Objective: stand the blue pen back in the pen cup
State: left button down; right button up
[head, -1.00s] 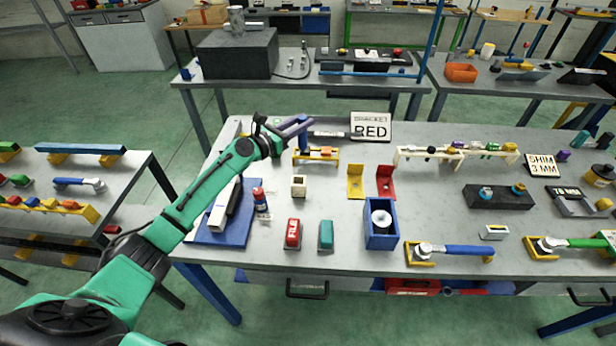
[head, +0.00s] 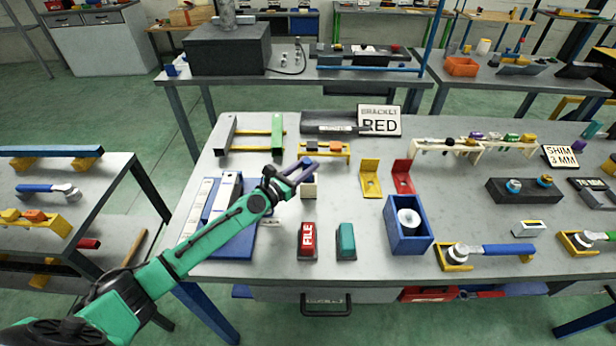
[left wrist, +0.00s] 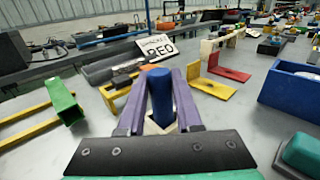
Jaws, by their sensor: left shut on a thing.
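The blue pen (left wrist: 160,92) stands roughly upright between the purple fingers of my left gripper (left wrist: 160,102), which is shut on it. In the left wrist view parts of the white cup (left wrist: 153,127) show around the pen's lower end, between the fingers. I cannot tell whether the pen's tip is inside the cup. My right gripper is not in view.
A blue box with a white roll (head: 408,238) is to the right. A yellow bracket (head: 370,180) and a red bracket (head: 403,177) stand behind. A blue tray (head: 235,243) is at left.

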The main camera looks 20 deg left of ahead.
pick_arm(q)
jog(key=shift+w+f, duration=0.25)
jog(key=shift+f, duration=0.45)
jog(key=shift+d+r, duration=0.2)
jog(key=c, duration=0.6)
grip_release()
jog(key=shift+d+r, duration=0.1)
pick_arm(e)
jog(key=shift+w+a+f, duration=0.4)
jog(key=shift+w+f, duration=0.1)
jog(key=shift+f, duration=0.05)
pick_arm(q)
jog(key=shift+s+a, duration=0.1)
jog(key=shift+a, duration=0.1)
